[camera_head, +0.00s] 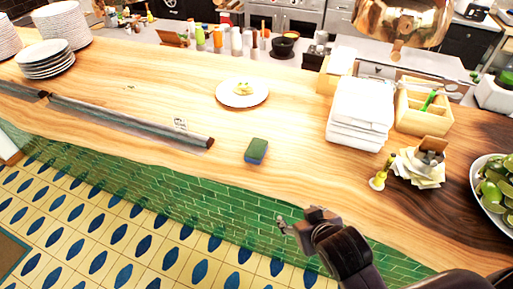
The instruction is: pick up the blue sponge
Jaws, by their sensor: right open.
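The blue sponge (256,151) lies on the wooden counter (180,90) near its front edge. It has a green top and a blue side. My right gripper (287,222) is open and empty, in front of the counter edge. It is below and a little right of the sponge in the picture, clear of it. My left gripper is not in view.
A plate with food (242,92) sits behind the sponge. A dark rail (130,119) lies left of it. Folded white cloths (360,112), a wooden caddy (424,110) and a bowl of limes (494,184) stand right. The counter around the sponge is clear.

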